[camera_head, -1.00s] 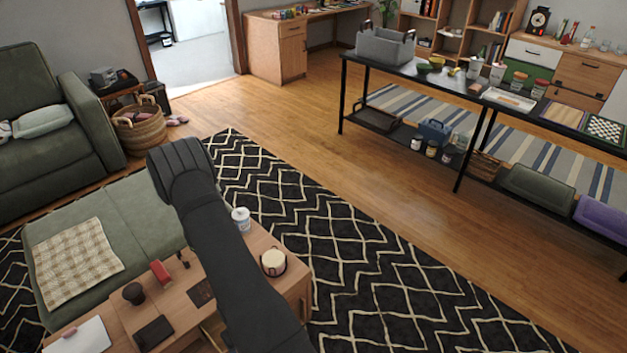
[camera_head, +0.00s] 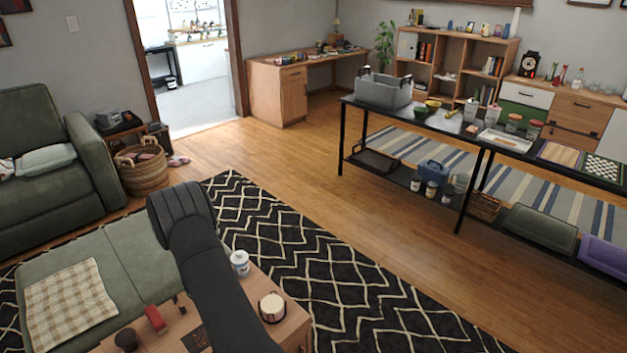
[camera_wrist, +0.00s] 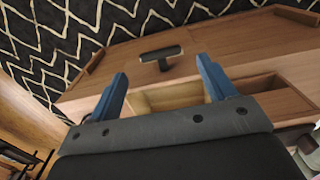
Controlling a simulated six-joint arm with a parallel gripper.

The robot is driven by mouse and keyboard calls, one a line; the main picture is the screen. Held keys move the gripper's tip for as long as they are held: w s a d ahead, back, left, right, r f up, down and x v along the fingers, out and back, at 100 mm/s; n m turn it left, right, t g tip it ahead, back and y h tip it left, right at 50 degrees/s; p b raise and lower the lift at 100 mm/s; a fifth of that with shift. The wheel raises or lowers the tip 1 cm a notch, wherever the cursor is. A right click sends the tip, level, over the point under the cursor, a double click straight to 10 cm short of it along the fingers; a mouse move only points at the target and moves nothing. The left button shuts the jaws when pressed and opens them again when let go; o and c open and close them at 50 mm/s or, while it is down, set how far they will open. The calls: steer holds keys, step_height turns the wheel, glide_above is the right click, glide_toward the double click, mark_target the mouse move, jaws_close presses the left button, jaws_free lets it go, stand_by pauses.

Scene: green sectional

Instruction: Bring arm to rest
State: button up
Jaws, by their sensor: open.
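My gripper (camera_wrist: 162,70) shows in the wrist view with its two blue fingers spread wide. Nothing is held between them. An open wooden compartment, which looks like a drawer (camera_wrist: 268,83), shows just past and partly behind the fingers. In the head view my dark arm rises from the bottom centre across the wooden coffee table (camera_head: 291,325); the gripper itself does not show there.
On the coffee table are a white lidded jar (camera_head: 240,263), a round cream container (camera_head: 272,307) and a red item (camera_head: 155,319). A green ottoman section (camera_head: 140,260) lies left of my arm. A long black table (camera_head: 365,104) stands at right. Open floor (camera_head: 300,165) lies between.

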step_height(320, 180, up, 13)
step_height(320, 180, down, 17)
steer(key=shift+f, duration=0.1)
steer(key=shift+w+a, duration=0.5)
stand_by(1.0)
steer(key=shift+o, duration=0.2)
stand_by(0.6)
